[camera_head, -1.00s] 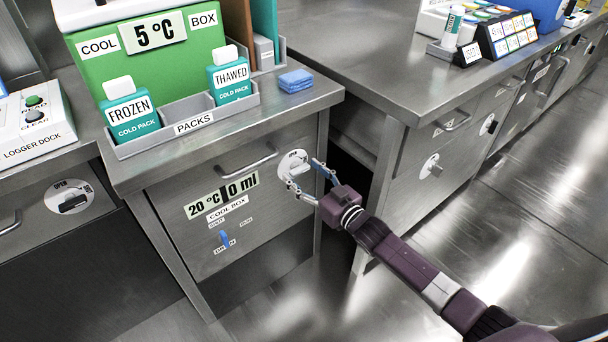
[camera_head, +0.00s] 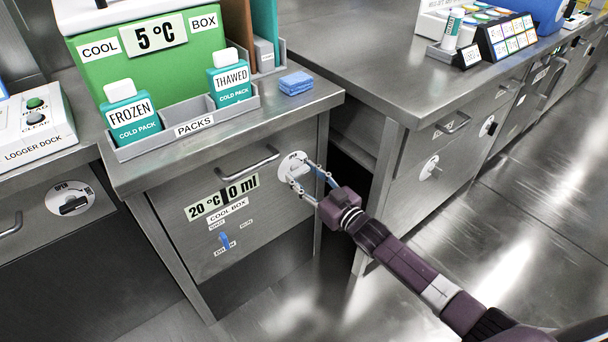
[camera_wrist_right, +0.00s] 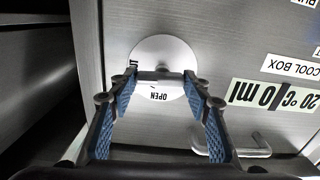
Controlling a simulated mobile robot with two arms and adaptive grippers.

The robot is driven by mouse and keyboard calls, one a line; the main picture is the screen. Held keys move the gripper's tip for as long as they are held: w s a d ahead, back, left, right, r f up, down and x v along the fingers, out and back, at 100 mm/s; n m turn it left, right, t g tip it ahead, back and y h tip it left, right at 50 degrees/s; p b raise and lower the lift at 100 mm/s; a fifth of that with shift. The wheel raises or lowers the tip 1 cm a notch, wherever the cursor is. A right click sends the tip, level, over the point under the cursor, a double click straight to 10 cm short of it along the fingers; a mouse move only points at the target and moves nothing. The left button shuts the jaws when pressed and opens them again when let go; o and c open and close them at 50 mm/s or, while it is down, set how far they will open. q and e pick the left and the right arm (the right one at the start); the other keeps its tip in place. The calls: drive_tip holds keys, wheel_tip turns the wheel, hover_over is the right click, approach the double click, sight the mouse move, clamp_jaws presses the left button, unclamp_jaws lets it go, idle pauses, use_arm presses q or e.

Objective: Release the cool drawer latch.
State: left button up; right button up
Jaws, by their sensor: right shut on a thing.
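The cool drawer (camera_head: 180,200) is the steel drawer front labelled "COOL BOX" and "20 °C 0 ml", and it looks closed. Its latch is a round white dial (camera_head: 287,163) at the drawer's upper right, with a raised knob. In the right wrist view the latch dial (camera_wrist_right: 168,50) shows "OPEN" and the knob (camera_wrist_right: 160,76) lies between the fingertips. My right gripper (camera_head: 308,172) is shut on the latch knob; its blue-padded fingers (camera_wrist_right: 160,85) reach it from both sides. Part of the dial's lettering is hidden. My left gripper is not in view.
The drawer's handle (camera_head: 247,163) is left of the latch. A blue lever (camera_head: 224,240) sits lower on the front. Cold packs stand in a grey tray (camera_head: 190,125) above, beside a blue sponge-like block (camera_head: 296,82). Another bench (camera_head: 400,60) stands at right.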

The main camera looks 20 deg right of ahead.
drive_tip(key=shift+n, duration=0.7)
drive_tip(key=n+p, duration=0.1)
drive_tip(key=n, duration=0.2)
drive_tip(key=shift+n, duration=0.3)
drive_tip(key=n, duration=0.4)
drive_tip(key=shift+a, duration=0.1)
drive_tip(key=n, duration=0.4)
drive_tip(key=shift+s+a, duration=0.1)
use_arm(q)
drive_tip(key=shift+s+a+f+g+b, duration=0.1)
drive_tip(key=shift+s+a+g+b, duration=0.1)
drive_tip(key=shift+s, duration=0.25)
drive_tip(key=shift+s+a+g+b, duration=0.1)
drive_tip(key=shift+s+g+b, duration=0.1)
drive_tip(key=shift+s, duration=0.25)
use_arm(e)
drive_tip(key=shift+n, duration=2)
drive_tip(key=o, duration=1.2)
drive_tip(key=shift+c, duration=0.2)
